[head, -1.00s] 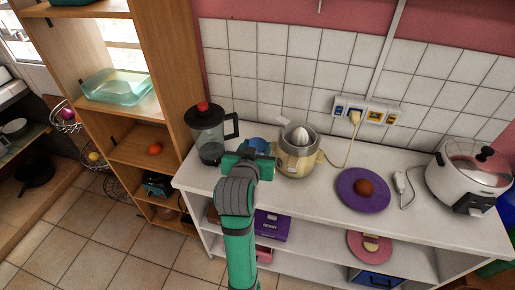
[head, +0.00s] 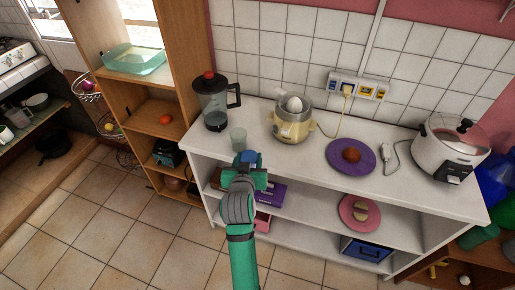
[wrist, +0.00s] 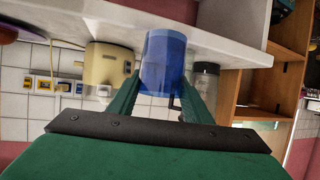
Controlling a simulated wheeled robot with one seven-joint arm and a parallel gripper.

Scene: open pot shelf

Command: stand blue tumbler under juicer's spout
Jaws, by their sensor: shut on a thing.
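The blue tumbler (head: 249,156) is in my gripper (head: 247,167), just in front of the counter's front edge in the head view. In the wrist view the tumbler (wrist: 163,58) sits between the two green fingers of my gripper (wrist: 165,80), which is shut on it. The cream juicer (head: 291,125) stands on the counter, behind and right of the tumbler. The juicer also shows in the wrist view (wrist: 107,67), left of the tumbler. I cannot make out its spout clearly. My arm hides part of the shelf below.
A blender (head: 214,100) is at the left, a purple plate (head: 338,164) right of the juicer, a rice cooker (head: 450,150) far right. The counter before the juicer is clear.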

